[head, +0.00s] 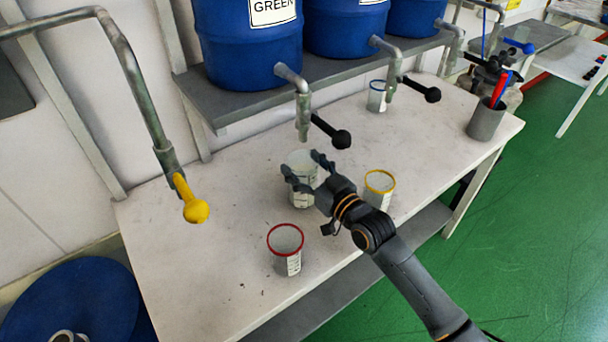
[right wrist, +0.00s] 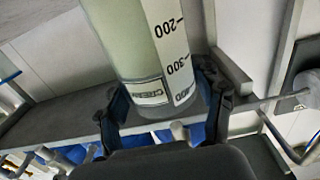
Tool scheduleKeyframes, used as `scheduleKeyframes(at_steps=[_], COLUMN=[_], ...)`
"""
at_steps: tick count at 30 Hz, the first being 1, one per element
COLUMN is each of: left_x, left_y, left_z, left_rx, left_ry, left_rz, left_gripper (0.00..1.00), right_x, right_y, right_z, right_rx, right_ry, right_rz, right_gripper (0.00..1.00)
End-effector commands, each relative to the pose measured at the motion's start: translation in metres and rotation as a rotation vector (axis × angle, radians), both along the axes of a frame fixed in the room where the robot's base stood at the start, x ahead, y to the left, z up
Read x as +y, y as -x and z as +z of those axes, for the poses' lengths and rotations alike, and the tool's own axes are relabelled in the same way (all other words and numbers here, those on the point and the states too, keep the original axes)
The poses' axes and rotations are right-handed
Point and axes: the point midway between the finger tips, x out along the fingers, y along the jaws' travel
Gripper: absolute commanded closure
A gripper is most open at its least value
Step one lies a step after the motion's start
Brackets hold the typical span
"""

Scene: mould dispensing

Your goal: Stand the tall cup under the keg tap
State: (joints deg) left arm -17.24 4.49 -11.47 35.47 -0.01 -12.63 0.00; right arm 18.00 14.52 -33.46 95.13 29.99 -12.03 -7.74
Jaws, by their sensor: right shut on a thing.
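The tall cup (head: 302,198) is pale and translucent, with a scale on its side. It is upright in the head view, just below and in front of the tap (head: 303,112) of the keg labelled GREEN (head: 248,45). My right gripper (head: 305,172) is shut on the cup, one finger on each side. I cannot tell whether the cup's base touches the table. In the right wrist view the cup (right wrist: 145,40) shows markings 200 and 300 between the fingers (right wrist: 165,105). My left gripper is not in view.
A red-rimmed cup (head: 286,250) stands in front of the held cup, and a yellow-rimmed cup (head: 379,188) to its right. A blue-rimmed cup (head: 377,97) stands farther back. Black tap handles (head: 332,132) jut over the white table (head: 220,250). A yellow-handled pipe (head: 190,205) hangs at left.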

Motion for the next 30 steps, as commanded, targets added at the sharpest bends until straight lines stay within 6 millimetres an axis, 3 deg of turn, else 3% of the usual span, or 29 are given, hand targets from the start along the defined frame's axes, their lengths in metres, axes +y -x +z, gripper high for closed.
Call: scheduleKeyframes(at_steps=[1,13,14,16,17,30], left_x=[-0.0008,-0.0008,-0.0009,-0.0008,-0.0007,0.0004], left_y=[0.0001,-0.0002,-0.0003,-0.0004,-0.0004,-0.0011], left_z=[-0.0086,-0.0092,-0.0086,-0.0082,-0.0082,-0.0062], left_rx=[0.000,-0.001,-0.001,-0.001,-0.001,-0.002], left_ry=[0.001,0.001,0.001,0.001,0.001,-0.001], left_rz=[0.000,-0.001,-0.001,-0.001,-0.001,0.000], left_gripper=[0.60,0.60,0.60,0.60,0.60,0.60], right_x=[0.0000,0.0000,-0.0001,-0.0001,-0.0002,-0.0029], right_y=[-0.0002,-0.0002,0.0001,0.0001,0.0001,0.0032], right_z=[-0.0062,-0.0083,-0.0096,-0.0092,-0.0092,-0.0072], right_rx=[-0.005,-0.004,-0.001,-0.001,-0.001,0.001], right_ry=[-0.004,-0.003,-0.001,-0.001,-0.001,0.001], right_rz=[0.000,0.000,0.000,0.000,0.000,-0.001], right_gripper=[0.96,0.96,0.29,0.15,0.10,0.10])
